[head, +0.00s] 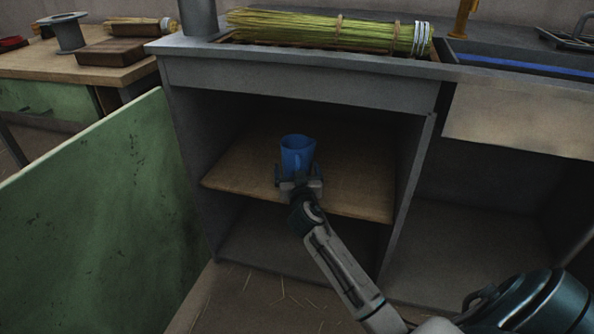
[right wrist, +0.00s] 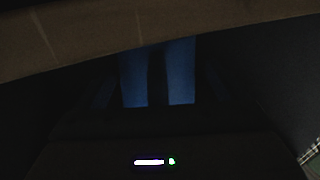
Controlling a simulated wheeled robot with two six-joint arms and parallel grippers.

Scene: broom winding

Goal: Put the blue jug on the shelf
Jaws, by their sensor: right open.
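The blue jug (head: 297,152) stands upright on the wooden shelf (head: 355,175) inside the grey cabinet, near the shelf's front-middle. My right gripper (head: 298,180) is open at the shelf's front edge, right in front of the jug, with its fingers at the jug's lower part. In the dark right wrist view the blue jug (right wrist: 180,75) shows just ahead, with a dark upright strip in front of its middle. Whether the fingers touch the jug is unclear. My left gripper is not in view.
A green cabinet door (head: 90,220) stands open at the left. The cabinet's side walls and top bound the shelf space. A bundle of broom straw (head: 330,30) lies on the countertop. The shelf is bare on both sides of the jug.

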